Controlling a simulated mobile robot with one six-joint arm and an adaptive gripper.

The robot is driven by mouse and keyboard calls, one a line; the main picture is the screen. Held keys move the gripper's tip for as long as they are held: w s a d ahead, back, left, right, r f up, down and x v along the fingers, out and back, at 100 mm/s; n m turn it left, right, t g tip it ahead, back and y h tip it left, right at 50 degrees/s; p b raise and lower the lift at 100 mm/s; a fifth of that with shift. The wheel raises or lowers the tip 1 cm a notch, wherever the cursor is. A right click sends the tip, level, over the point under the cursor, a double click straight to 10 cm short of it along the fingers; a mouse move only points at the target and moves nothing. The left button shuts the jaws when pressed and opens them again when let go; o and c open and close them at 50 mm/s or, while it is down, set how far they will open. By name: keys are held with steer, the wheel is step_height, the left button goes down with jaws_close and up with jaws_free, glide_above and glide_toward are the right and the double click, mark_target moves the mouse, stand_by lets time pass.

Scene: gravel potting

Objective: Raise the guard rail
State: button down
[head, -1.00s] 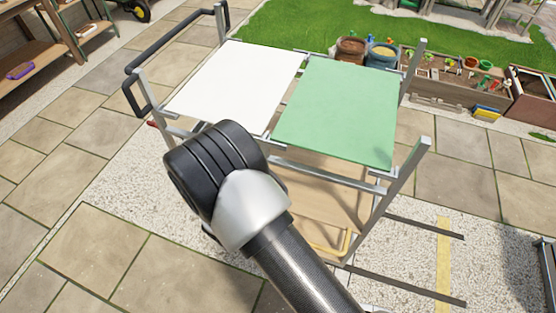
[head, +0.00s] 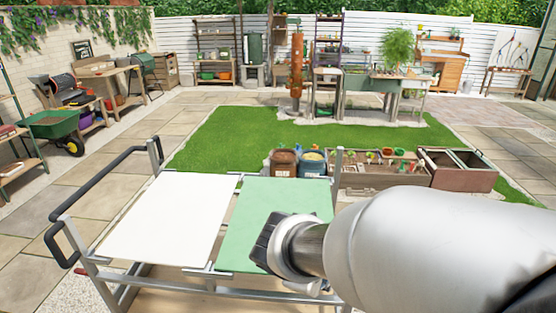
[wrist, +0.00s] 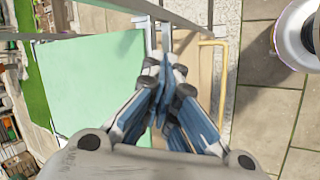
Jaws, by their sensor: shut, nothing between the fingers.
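A metal cart holds a white panel (head: 165,218) and a green panel (head: 290,200) side by side on its top; the green one also shows in the wrist view (wrist: 85,85). A thin yellow U-shaped bar (wrist: 222,90), which looks like the guard rail, is low beside the green panel in the wrist view. In the head view my arm covers the cart's near right corner, and the yellow bar is out of sight. My gripper (wrist: 163,72) is shut and empty, left of the yellow bar in the wrist view. Whether it touches anything is unclear.
A black push handle (head: 65,215) is at the cart's left end. Metal posts (head: 154,157) rise at its corners. Blue and brown tubs (head: 297,163) and a wooden planter (head: 375,175) stand behind it.

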steer(key=s+d+r+m+y, duration=0.2)
steer(key=s+m, duration=0.4)
steer(key=s, duration=0.3)
steer(key=s+d+r+m+y, duration=0.2)
steer(key=s+d+r+m, duration=0.1)
steer(key=s+r+m, duration=0.2)
steer(key=s+m, duration=0.2)
steer(key=s, duration=0.2)
steer(key=shift+r, duration=0.2)
steer(key=shift+w, duration=0.1)
